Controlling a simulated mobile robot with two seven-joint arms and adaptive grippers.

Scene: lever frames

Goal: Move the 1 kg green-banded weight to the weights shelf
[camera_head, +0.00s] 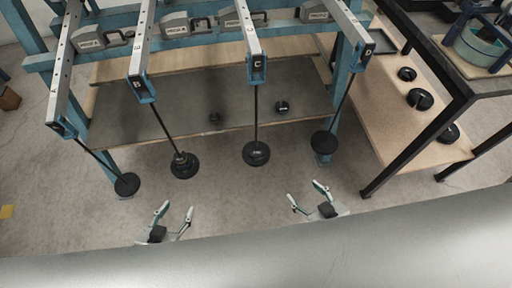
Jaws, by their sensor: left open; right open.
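Dark round weights show in several places, but no green band can be made out, so I cannot tell which one is the 1 kg weight. A stack of weights (184,165) sits on hanger B, and another weight (256,153) is on hanger C. Two small dark weights (214,118) and (282,107) stand on the grey bench board. The wooden shelf (375,113) at the right, probably the weights shelf, holds several black weights (420,99). My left gripper (176,211) is open and empty below hanger B. My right gripper (305,191) is open and empty, below and right of hanger C.
A blue frame carries levers A, B, C and D, with rods hanging down in front of the bench board (180,92). Hangers A (127,184) and D (324,142) end in dark discs. Black table legs (417,147) stand before the right shelf. Concrete floor is clear between.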

